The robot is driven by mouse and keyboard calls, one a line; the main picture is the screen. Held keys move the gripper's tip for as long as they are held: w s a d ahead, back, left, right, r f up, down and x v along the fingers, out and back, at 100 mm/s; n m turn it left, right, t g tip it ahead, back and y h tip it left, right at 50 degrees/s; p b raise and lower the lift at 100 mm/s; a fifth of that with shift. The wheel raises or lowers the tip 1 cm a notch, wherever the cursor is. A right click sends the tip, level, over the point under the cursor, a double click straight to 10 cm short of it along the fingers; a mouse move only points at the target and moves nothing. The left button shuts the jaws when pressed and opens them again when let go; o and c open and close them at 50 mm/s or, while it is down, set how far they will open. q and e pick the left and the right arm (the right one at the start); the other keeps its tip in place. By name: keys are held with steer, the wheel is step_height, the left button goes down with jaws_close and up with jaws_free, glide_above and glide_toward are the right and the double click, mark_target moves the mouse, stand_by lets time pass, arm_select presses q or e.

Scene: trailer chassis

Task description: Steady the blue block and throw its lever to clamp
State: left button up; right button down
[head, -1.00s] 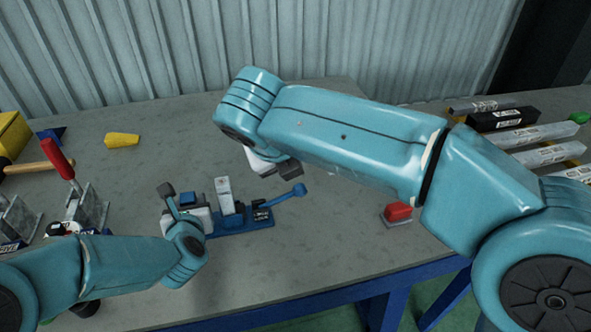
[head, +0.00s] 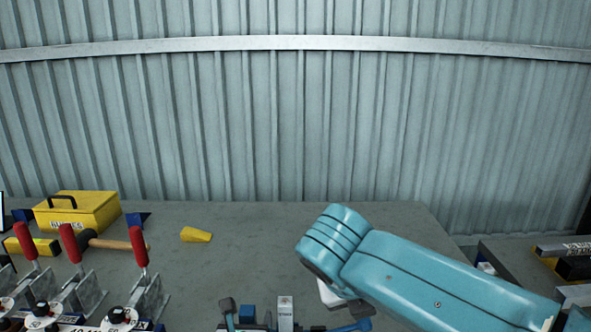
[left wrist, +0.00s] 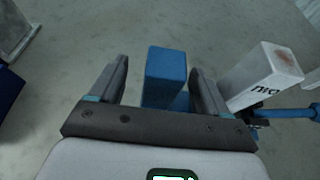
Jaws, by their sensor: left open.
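The blue block (head: 247,313) stands upright at the bottom edge of the head view. In the left wrist view the blue block (left wrist: 166,75) is between the two dark fingers of my left gripper (left wrist: 160,72), which is open, with a gap on each side. A pale upright piece with dark lettering (left wrist: 262,78) stands right of it; it also shows in the head view (head: 285,312). The blue lever (head: 355,326) shows at the bottom edge, below my right gripper (head: 345,303). My right arm hides most of that gripper, so its jaws cannot be judged.
Several red-handled toggle clamps (head: 140,250) stand at the left. Behind them are a yellow box (head: 78,210) and a hammer (head: 110,243). A yellow wedge (head: 196,235) lies on the grey bench (head: 270,245). The bench middle is clear up to the corrugated wall (head: 300,120).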

arm_select(q)
steer(key=v, duration=0.6)
steer(key=shift+b, duration=0.4)
steer(key=shift+s, duration=0.1)
steer(key=o, duration=0.4)
steer(key=shift+r, duration=0.1)
steer(key=shift+o, duration=0.2)
steer(key=v, duration=0.7)
steer(key=shift+s, duration=0.25)
